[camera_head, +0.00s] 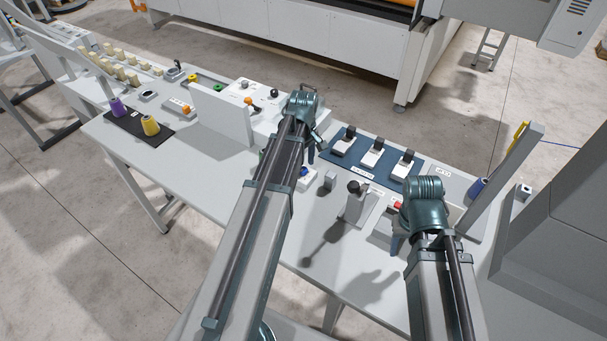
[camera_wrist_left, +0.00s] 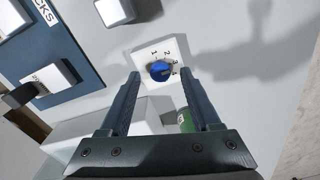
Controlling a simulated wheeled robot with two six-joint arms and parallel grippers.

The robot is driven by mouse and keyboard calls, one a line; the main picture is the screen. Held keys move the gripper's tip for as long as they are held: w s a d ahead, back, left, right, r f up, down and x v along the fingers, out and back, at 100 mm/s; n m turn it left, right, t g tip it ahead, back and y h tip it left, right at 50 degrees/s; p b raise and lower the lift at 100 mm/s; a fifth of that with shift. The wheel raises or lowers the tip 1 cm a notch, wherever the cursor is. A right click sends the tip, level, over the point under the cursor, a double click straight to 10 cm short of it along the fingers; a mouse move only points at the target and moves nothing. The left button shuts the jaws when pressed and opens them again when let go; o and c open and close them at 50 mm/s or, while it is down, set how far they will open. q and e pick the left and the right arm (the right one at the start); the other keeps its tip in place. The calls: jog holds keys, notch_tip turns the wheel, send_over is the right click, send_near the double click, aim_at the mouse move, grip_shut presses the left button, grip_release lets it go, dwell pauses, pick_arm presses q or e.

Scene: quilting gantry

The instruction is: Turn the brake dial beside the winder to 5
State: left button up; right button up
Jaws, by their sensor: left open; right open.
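The brake dial is a blue knob (camera_wrist_left: 159,71) on a white plate (camera_wrist_left: 147,52) with small numbers around it; 1 to 4 can be made out, and the setting is too small to read. In the head view the blue knob (camera_head: 304,171) shows just right of my left arm. My left gripper (camera_wrist_left: 161,80) is open, its fingers pointing at the dial, one to each side in the wrist picture; contact cannot be told. It also shows in the head view (camera_head: 312,150), partly hidden by its wrist. My right gripper (camera_head: 396,243) is open, beside a box with a red button (camera_head: 397,205).
A blue mat (camera_head: 340,160) with several white-and-black blocks lies behind the dial. A lever box (camera_head: 354,205) and a small grey block (camera_head: 330,181) stand to its right. A green part (camera_wrist_left: 185,121) lies near my left fingers. An upright panel (camera_head: 222,120) stands left.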

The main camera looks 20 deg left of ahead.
pick_arm(q)
jog(key=shift+f+b, duration=0.45)
jog(key=shift+f, duration=0.4)
grip_shut()
